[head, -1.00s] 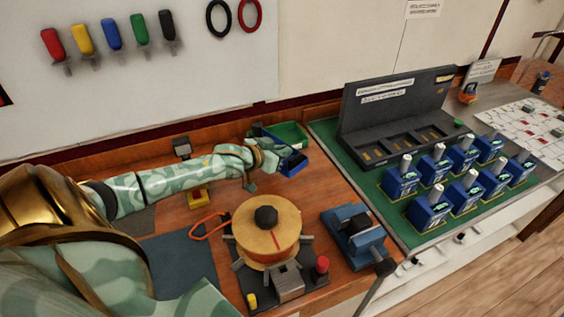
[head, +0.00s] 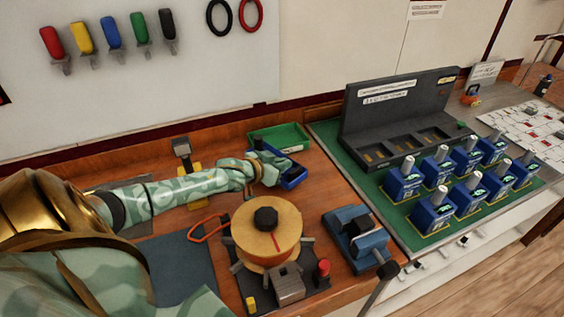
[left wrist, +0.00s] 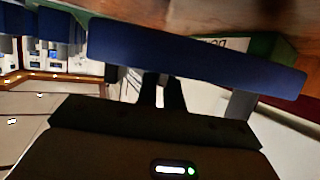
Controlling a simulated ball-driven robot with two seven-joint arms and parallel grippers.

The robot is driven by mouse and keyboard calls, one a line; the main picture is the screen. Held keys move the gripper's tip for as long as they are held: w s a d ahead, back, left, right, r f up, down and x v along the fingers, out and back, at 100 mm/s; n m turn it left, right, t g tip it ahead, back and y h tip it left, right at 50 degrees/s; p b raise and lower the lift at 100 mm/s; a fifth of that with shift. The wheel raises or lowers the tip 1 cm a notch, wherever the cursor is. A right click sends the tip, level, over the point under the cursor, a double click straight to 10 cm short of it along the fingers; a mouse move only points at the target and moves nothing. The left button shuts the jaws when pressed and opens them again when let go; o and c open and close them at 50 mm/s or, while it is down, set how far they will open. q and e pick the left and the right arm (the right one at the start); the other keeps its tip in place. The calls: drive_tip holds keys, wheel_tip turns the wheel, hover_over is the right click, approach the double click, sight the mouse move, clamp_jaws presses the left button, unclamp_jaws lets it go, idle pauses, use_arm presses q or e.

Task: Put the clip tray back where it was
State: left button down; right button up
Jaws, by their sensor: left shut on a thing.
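The clip tray seems to be the small blue tray (head: 295,177), on or just above the wooden bench near its back. My left gripper (head: 268,168) is shut on the left side of this tray. My arm hides part of the tray, and I cannot tell what is inside. In the left wrist view the blue tray wall (left wrist: 200,62) crosses above my left gripper's dark fingers (left wrist: 163,90). A green tray (head: 292,131) with a white label sits just behind the blue one. My right gripper is not in view.
A spool stand (head: 267,232) and a blue vise (head: 356,236) stand in front of the tray. On the right, a green mat (head: 395,232) carries several blue breakers (head: 403,181) and a dark sloped rack (head: 405,110). Bare wood lies between tray and vise.

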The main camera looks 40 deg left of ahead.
use_arm(q)
drive_tip(key=c, duration=1.5)
unclamp_jaws()
drive_tip(key=shift+c, duration=0.2)
drive_tip(key=shift+r, duration=0.1)
drive_tip(key=shift+r, duration=0.35)
drive_tip(key=p+v, duration=0.4)
drive_tip(key=v, duration=0.8)
drive_tip(key=shift+r, duration=0.2)
